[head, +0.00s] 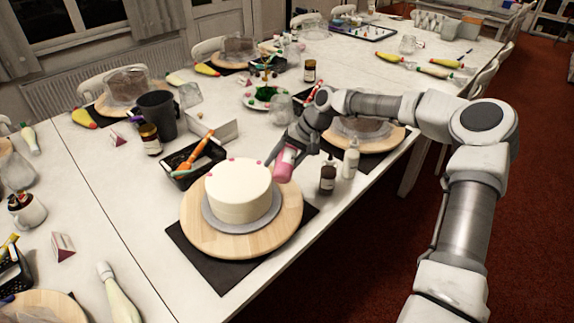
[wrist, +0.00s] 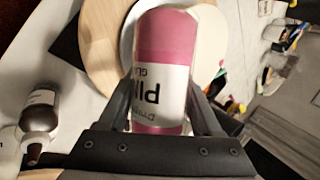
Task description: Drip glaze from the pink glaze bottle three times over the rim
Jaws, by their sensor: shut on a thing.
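The white cake (head: 238,195) sits on a grey board on a round wooden turntable (head: 287,226). A few small pink spots show along its top rim, at the left, back and right. My gripper (head: 290,150) is shut on the pink glaze bottle (head: 284,166), just right of the cake and apart from it in the head view. The bottle looks tilted there. In the wrist view the bottle (wrist: 163,60) fills the space between the fingers (wrist: 162,105), its label upside down. Its nozzle is not clearly visible, and it hides part of the turntable and cake.
A brown bottle (head: 328,179) and a white bottle (head: 351,160) stand close to the right of the held bottle. A black tray with tools (head: 193,165) stands behind the cake at left. A dark mat (head: 205,268) lies under the turntable. Another turntable stands behind my gripper.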

